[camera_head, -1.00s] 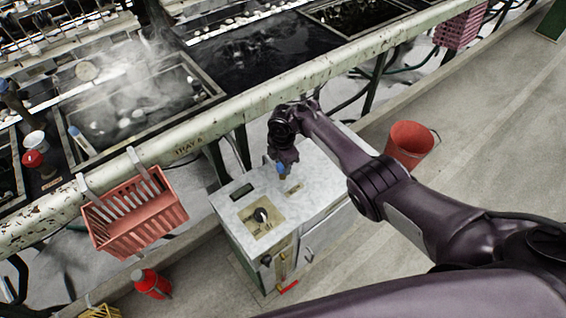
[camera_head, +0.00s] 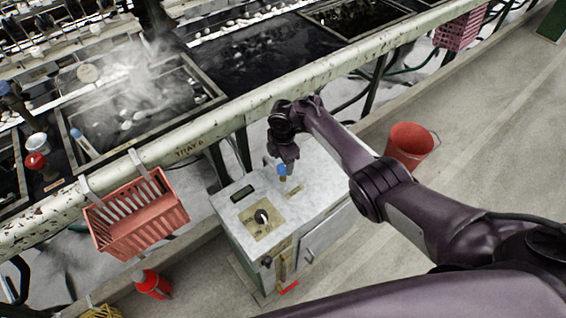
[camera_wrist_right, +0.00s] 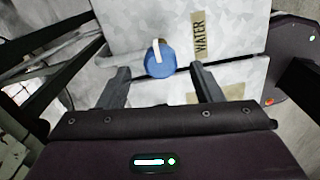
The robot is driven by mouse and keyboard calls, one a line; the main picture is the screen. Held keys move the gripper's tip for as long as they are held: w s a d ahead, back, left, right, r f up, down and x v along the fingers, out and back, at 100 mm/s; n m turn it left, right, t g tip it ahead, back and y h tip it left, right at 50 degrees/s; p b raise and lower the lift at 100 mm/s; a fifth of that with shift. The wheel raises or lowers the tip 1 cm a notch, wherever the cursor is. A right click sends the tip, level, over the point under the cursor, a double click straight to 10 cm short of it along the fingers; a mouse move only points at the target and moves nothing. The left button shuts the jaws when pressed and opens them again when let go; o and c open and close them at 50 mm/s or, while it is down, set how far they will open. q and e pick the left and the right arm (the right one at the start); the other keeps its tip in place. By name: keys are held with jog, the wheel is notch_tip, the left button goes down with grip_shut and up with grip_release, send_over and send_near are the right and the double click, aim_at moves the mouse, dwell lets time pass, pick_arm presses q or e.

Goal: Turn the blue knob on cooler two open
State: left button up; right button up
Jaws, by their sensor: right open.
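The cooler (camera_head: 315,195) is a grey metal cabinet standing in front of the basin rail. Its blue knob (camera_head: 282,170) is on the top, just below my right gripper (camera_head: 286,158). In the right wrist view the blue knob (camera_wrist_right: 160,60) has a white bar across it and lies beyond and between the two open fingers (camera_wrist_right: 162,88), nearer the left one. A label reading WATER (camera_wrist_right: 200,37) is beside it. The fingers appear apart from the knob. My left gripper is not in view.
A black dial (camera_head: 262,216) on a yellow plate is at the cooler's near left. A red basket (camera_head: 138,218) hangs from the rail (camera_head: 235,108). A red bucket (camera_head: 408,145) stands behind the cooler's right side. A red bottle (camera_head: 152,284) is at lower left. Floor at right is clear.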

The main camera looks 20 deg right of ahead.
aim_at(283, 167)
notch_tip(283, 167, up, 5)
jog(key=shift+r+p, duration=0.1)
jog(key=shift+p, duration=0.5)
